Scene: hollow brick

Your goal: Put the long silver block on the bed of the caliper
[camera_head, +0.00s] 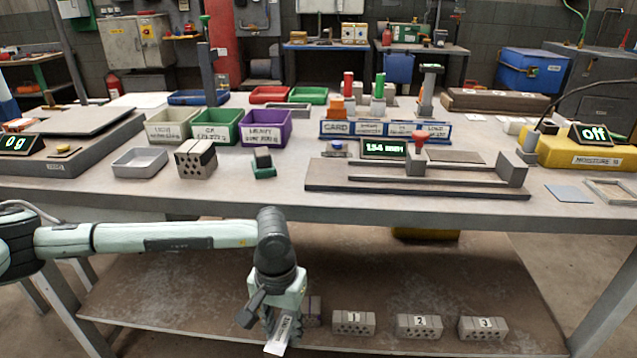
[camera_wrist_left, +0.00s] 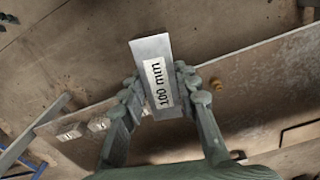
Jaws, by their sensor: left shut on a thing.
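The long silver block (camera_wrist_left: 152,50) has a white label reading "100 mm". My left gripper (camera_wrist_left: 157,82) is shut on it, with one finger on each side in the left wrist view. In the head view my left gripper (camera_head: 272,318) hangs in front of the table, below the tabletop, and the block's pale end (camera_head: 279,340) sticks out beneath it. The caliper (camera_head: 415,188) lies on the table at centre right, with a long grey bed, upright jaws, a red knob and a lit green display (camera_head: 384,148). Its bed looks empty. My right gripper is not in view.
The table's front edge (camera_head: 300,208) lies between my left gripper and the caliper. Several numbered hollow bricks (camera_head: 354,322) stand on the lower shelf beside the gripper. Labelled bins (camera_head: 216,125), a grey tray (camera_head: 139,161) and a hollow brick (camera_head: 196,160) stand left of the caliper.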

